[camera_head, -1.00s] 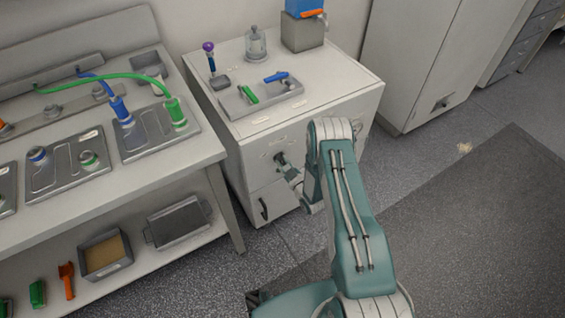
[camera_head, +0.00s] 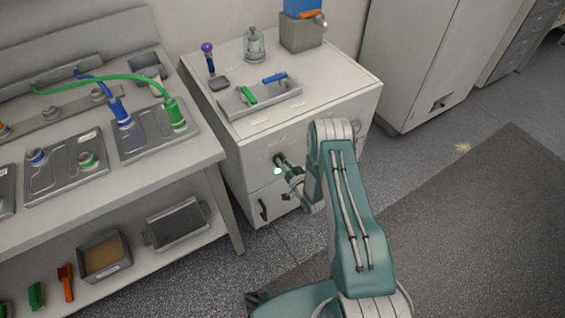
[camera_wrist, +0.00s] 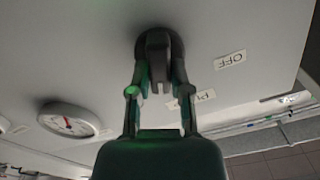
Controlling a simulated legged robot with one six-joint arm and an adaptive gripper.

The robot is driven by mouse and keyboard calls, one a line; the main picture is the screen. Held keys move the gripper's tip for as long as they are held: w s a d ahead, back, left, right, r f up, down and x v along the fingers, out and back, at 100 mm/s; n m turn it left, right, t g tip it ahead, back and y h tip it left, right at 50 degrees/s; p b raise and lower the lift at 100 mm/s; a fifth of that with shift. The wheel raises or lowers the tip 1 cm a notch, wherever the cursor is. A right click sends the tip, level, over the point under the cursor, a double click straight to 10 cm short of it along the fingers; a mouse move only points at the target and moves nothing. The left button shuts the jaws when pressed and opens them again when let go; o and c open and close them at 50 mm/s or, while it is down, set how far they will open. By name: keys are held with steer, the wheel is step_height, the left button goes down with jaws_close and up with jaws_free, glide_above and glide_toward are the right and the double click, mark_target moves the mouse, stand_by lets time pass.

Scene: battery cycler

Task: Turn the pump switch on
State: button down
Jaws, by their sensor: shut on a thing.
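The pump switch (camera_wrist: 160,28) is a dark round knob with a raised grip on the cabinet's pale front panel. In the wrist view, the two fingers of my gripper (camera_wrist: 157,70) are shut on its grip from both sides. In the head view my gripper (camera_head: 281,161) is at the cabinet front and mostly covers the switch. A green light (camera_head: 277,171) glows beside it, and green light falls on my gripper in the wrist view. An OFF label (camera_wrist: 230,60) is beside the knob. Another label (camera_wrist: 204,98) is partly hidden by a finger.
A round gauge (camera_wrist: 68,122) is on the same panel. The cabinet (camera_head: 330,105) carries a grey tray (camera_head: 262,97) with a green and a blue handle on top. A workbench (camera_head: 205,150) stands to the left. Open floor (camera_head: 460,215) lies to the right.

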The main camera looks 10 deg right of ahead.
steer(key=shift+f+m, duration=0.1)
steer(key=shift+m, duration=0.5)
steer(key=c, duration=0.6)
jaws_free()
steer(key=shift+o, duration=0.2)
steer(key=shift+d, duration=0.1)
steer(key=v, duration=1.2)
steer(key=shift+w, duration=0.15)
